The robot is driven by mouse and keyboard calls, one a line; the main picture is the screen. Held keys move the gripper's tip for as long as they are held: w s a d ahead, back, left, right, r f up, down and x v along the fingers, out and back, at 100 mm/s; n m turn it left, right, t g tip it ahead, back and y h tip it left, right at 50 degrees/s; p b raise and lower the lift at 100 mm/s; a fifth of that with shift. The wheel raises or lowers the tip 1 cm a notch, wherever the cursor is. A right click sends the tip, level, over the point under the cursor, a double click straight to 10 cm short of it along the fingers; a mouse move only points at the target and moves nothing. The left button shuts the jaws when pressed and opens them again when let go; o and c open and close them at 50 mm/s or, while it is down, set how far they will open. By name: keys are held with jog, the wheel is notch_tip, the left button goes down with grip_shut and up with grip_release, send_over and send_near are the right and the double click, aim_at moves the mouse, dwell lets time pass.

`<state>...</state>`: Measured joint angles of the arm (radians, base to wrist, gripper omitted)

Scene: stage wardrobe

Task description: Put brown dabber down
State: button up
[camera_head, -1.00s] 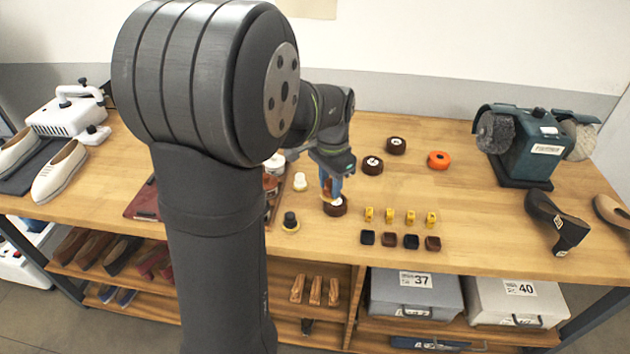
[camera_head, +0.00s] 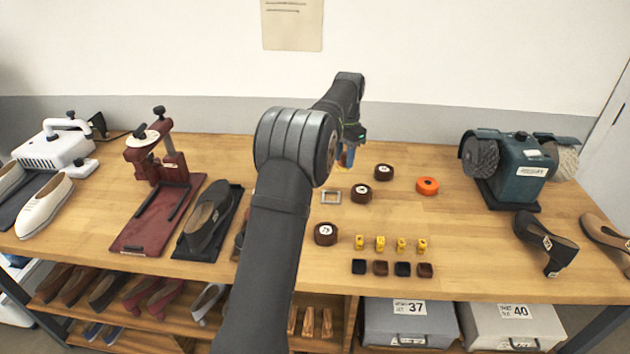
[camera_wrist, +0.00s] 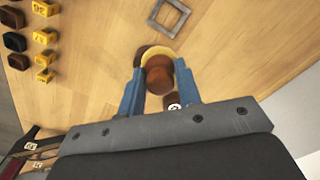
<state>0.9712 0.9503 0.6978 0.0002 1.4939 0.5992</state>
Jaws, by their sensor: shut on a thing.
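My gripper (camera_head: 347,160) hangs over the wooden bench, beyond the square metal frame (camera_head: 331,196) in the head view. In the wrist view its blue fingers (camera_wrist: 159,88) are shut on the brown dabber (camera_wrist: 158,76), which has a round brown knob and a tan rim. The dabber is hardly visible in the head view. The empty square frame (camera_wrist: 168,16) lies flat on the bench, apart from the dabber in the wrist view. I cannot tell the dabber's exact height above the bench.
Brown round tins (camera_head: 361,193) stand close to the gripper, and an orange roll (camera_head: 428,185) lies to the right. Yellow tags (camera_head: 380,244) and dark blocks (camera_head: 403,269) sit in rows at the front. My arm hides part of the bench.

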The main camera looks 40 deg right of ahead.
jog(key=w+f, duration=0.2)
jog(key=w, duration=0.2)
jog(key=w+f, duration=0.3)
jog(key=w, duration=0.1)
jog(key=w+f, duration=0.2)
jog(key=w, duration=0.2)
jog(key=shift+w+a+f, duration=0.2)
jog(key=shift+w+f, duration=0.1)
jog(key=shift+w, duration=0.05)
jog(key=shift+f, duration=2)
jog(key=shift+f, duration=0.15)
jog(key=o, duration=0.9)
jog(key=shift+o, duration=0.2)
